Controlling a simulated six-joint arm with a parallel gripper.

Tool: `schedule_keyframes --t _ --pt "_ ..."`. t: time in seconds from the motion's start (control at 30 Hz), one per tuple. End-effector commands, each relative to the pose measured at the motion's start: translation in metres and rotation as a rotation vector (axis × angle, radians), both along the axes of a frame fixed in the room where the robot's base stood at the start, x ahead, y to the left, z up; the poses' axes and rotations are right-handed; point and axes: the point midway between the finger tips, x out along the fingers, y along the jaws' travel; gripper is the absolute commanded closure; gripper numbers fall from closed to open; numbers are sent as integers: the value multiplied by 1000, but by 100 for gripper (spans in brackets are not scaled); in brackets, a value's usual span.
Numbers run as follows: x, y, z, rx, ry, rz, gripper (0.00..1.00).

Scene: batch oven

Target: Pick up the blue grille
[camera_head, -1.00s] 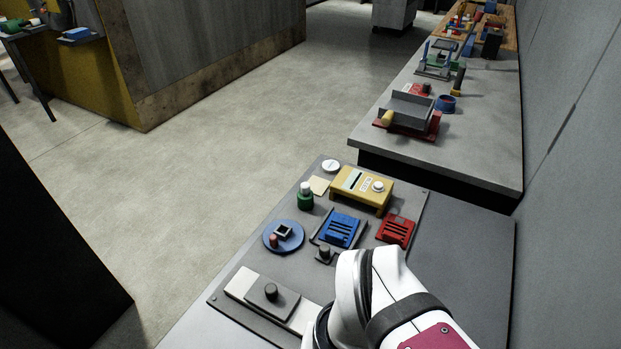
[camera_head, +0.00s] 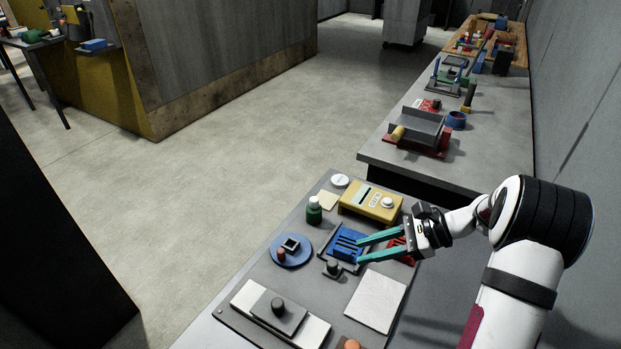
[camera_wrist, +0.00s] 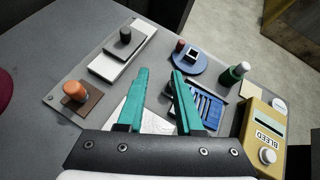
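The blue grille (camera_head: 345,245) is a slotted blue block on a dark tray at the middle of the near table. In the wrist view the blue grille (camera_wrist: 208,108) lies just right of the right finger, partly hidden by it. My gripper (camera_head: 358,250) has two long teal fingers, spread apart with nothing between them. In the head view its fingertips reach over the right side of the grille from the right. In the wrist view my gripper (camera_wrist: 160,75) shows a clear gap between the fingertips. I cannot tell its exact height above the grille.
A red slotted block (camera_head: 397,250) sits right of the grille, partly behind my gripper. A yellow box (camera_head: 370,203) is behind it. A blue round dish (camera_head: 291,250) and green bottle (camera_head: 314,212) stand left. A small dark knob (camera_head: 332,267) and white plate (camera_head: 376,300) are in front.

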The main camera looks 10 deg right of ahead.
Motion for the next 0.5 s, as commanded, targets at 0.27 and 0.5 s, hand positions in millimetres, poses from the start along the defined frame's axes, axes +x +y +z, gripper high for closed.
schedule_keyframes --t 0.27,0.5 --pt "14 -93 -70 227 -2 -346 65" --pt "51 -47 -96 230 0 -344 65"
